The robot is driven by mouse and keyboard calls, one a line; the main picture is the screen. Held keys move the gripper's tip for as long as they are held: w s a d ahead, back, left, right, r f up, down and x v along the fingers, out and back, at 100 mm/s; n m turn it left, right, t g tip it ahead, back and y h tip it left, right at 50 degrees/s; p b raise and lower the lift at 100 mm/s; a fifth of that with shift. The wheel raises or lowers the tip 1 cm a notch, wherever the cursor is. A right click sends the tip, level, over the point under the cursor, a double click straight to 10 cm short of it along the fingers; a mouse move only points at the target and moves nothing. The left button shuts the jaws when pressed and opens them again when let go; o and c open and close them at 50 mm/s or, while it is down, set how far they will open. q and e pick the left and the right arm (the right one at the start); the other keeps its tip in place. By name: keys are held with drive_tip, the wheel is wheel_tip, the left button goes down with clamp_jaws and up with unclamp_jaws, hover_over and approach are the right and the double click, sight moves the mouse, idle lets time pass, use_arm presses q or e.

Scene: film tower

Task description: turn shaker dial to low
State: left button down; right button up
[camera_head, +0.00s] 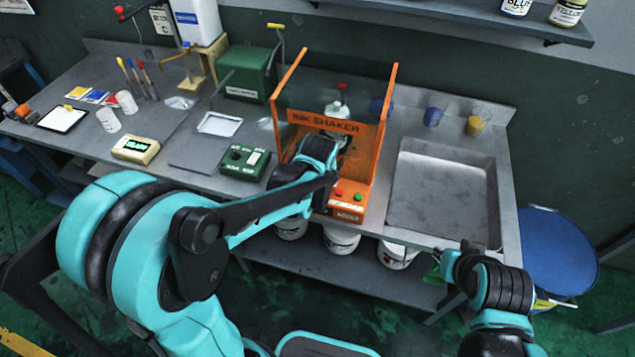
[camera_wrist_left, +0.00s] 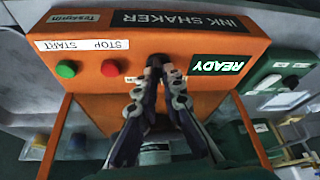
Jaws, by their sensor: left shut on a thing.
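The orange ink shaker (camera_head: 360,165) stands on the bench, with a clear front and a sloped control panel. In the left wrist view its panel (camera_wrist_left: 190,45) appears upside down, with a black dial (camera_wrist_left: 155,62), a green button (camera_wrist_left: 66,69), a red button (camera_wrist_left: 110,68) and a lit READY display (camera_wrist_left: 216,65). My left gripper (camera_wrist_left: 156,75) is shut on the dial, one fingertip on each side. Small labels beside the dial are unreadable, and its pointer is hidden. In the head view my left arm covers the dial. My right gripper (camera_head: 453,262) is by the bench's front edge, away from the shaker.
A green control box (camera_head: 244,160) sits just left of the shaker, close to my left arm. A grey sink (camera_head: 443,195) lies to the right. White buckets (camera_head: 341,240) stand below the bench. A blue barrel (camera_head: 553,250) stands at the right.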

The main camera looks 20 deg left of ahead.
use_arm(q)
drive_tip(key=shift+d+n+y, duration=0.1)
drive_tip(key=shift+n+y, duration=0.3)
drive_tip(key=shift+n, duration=0.9)
drive_tip(key=shift+g, duration=0.3)
drive_tip(key=c, duration=1.7)
unclamp_jaws()
drive_tip(key=v, duration=1.2)
drive_tip(key=shift+d, duration=0.1)
drive_tip(key=shift+s, duration=0.1)
